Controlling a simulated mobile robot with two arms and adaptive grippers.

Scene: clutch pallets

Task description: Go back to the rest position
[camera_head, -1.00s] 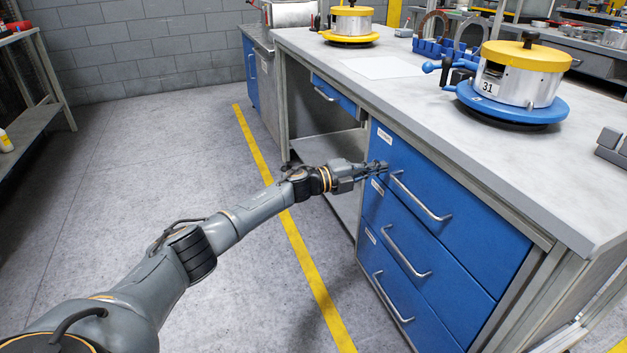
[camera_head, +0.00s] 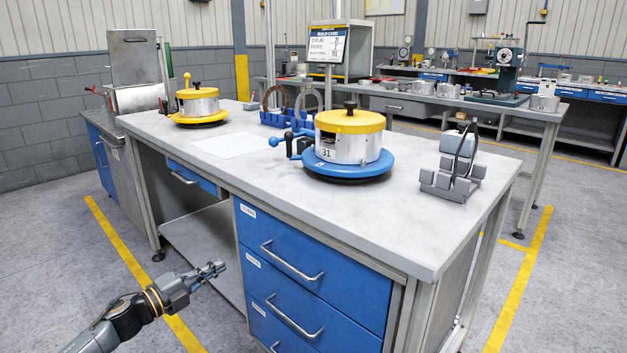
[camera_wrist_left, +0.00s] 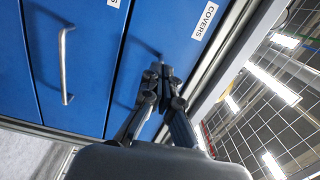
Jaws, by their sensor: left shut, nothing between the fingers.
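My left gripper (camera_head: 214,270) is shut and empty. In the head view it is at the lower left, in front of the workbench and to the left of the blue drawers. In the left wrist view its fingers (camera_wrist_left: 163,72) are together before a blue drawer front (camera_wrist_left: 178,60) labelled COVERS. Whether the fingertips touch the drawer cannot be told. The drawers in the head view, such as the top one (camera_head: 330,290), look closed. My right gripper is in no view.
The workbench top (camera_head: 240,180) carries a yellow fixture (camera_head: 198,103), a blue-based fixture (camera_head: 345,150) marked 31, a blue rack (camera_head: 285,119) and a grey stand (camera_head: 450,184). Drawer handles (camera_head: 292,262) stick out at the front. The floor (camera_head: 50,280) at left is clear.

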